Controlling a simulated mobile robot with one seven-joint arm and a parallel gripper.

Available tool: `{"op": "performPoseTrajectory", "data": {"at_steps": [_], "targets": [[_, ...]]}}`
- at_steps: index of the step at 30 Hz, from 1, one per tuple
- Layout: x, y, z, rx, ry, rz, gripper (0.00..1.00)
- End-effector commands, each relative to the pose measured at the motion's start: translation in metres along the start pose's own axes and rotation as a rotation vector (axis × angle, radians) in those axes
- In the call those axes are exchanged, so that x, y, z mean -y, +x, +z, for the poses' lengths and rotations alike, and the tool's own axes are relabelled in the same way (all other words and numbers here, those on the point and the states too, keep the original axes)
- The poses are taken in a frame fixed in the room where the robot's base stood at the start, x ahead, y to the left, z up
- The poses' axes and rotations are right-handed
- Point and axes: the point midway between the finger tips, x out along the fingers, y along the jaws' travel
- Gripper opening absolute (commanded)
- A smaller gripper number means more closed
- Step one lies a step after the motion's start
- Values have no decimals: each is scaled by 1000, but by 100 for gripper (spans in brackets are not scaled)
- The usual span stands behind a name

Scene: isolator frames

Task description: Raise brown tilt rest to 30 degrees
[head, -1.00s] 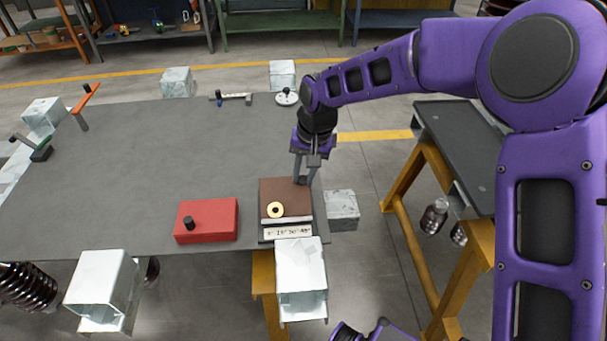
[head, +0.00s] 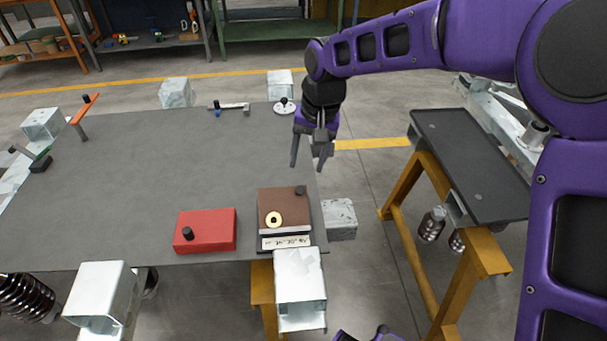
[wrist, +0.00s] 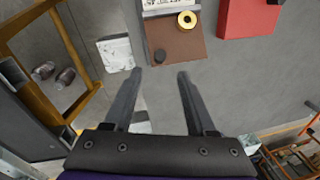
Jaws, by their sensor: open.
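The brown tilt rest (head: 288,206) is at the front right corner of the grey table. It has a black knob (head: 300,190) at its far right corner, a yellow ring (head: 273,219) on top and a white scale strip (head: 285,242) along its front. The scale marks are too small to read now. Its plate looks flat or nearly flat; I cannot tell the exact angle. My gripper (head: 307,166) is open and empty, above and beyond the knob. In the wrist view my open fingers (wrist: 159,74) point toward the brown rest (wrist: 180,40), apart from its knob (wrist: 159,56).
A red block (head: 208,229) with a black knob lies left of the brown rest. Pale blocks (head: 340,218) stand at the table's edges. A round white piece (head: 285,107) sits at the far right corner. The grey table's middle (head: 160,160) is clear.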

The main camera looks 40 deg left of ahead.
Motion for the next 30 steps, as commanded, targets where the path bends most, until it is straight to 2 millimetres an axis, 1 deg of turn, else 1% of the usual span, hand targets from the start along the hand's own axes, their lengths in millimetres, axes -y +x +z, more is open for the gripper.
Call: {"op": "performPoseTrajectory", "data": {"at_steps": [1,3,6,10,15,24,25,27,29,30], "targets": [[0,-15,-1,-5,2,-1,57],[0,-32,-1,-5,2,-1,57],[0,-53,-1,-2,2,-1,57],[0,-73,-1,-2,2,0,57],[0,-86,0,0,1,-1,57],[0,-89,0,0,1,0,57],[0,-88,0,1,1,0,53],[-2,-85,0,9,7,-6,40],[-6,-75,-1,34,28,-26,30],[-10,-64,-2,62,52,-49,22]]}}
